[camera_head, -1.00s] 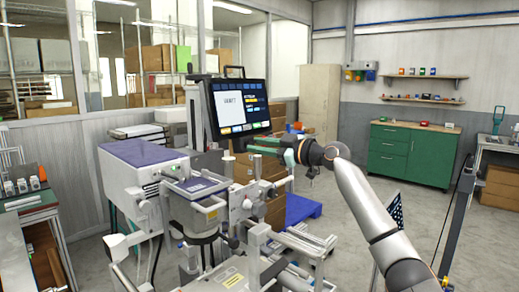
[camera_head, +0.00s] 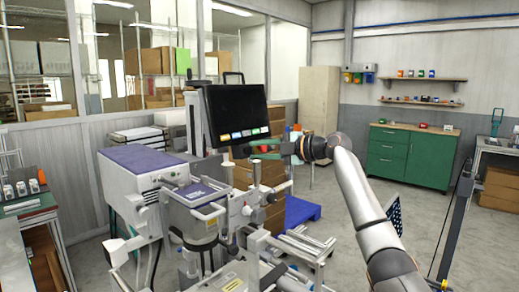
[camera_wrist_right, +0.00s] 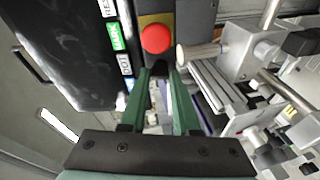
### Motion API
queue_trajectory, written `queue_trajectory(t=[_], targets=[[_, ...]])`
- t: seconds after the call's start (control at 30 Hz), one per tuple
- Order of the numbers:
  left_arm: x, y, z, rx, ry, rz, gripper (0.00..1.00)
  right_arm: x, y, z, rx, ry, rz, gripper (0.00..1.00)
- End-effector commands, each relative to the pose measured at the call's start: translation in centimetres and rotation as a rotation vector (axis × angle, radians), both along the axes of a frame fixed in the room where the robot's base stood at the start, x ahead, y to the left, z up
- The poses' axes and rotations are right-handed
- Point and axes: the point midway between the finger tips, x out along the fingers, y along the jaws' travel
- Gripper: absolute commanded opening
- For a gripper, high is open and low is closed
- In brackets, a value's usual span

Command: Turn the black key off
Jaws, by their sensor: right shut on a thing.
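My right gripper (camera_head: 254,150) reaches left to the machine just below the black monitor (camera_head: 236,108). In the right wrist view its green fingers (camera_wrist_right: 159,74) are closed on a small dark piece, which appears to be the black key (camera_wrist_right: 159,69), just below a round red button (camera_wrist_right: 156,39). The fingertips hide most of the key, so its exact angle is hard to tell. The monitor is mostly dark, with a row of coloured labels along its bottom edge. My left gripper is out of view.
The film machine (camera_head: 140,172) with its purple top stands left of the gripper. Metal rods and brackets (camera_wrist_right: 250,50) sit close to the fingers on the right of the wrist view. A green cabinet (camera_head: 411,155) stands at the back right; open floor lies before it.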

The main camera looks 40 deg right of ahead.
Motion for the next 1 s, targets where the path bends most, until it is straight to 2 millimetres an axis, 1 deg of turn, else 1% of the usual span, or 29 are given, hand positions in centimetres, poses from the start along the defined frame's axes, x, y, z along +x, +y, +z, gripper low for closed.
queue_trajectory(t=[0.1, 0.33, 0.9, 0.93, 1.0], targets=[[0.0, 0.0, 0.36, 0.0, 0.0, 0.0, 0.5, 0.0, 0.02, 0.24, -0.065, -0.008, 0.015, 0.0], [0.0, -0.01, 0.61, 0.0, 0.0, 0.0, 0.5, 0.01, 0.02, 0.18, -0.15, -0.014, 0.033, 0.0], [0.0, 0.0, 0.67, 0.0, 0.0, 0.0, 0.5, 0.01, 0.02, 0.1, -0.181, -0.015, 0.04, 0.0], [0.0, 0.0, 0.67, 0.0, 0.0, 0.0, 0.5, 0.01, 0.02, 0.1, -0.181, -0.015, 0.04, 0.31], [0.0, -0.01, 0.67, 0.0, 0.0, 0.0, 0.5, 0.01, 0.02, 0.1, -0.18, -0.016, 0.039, 0.39]])
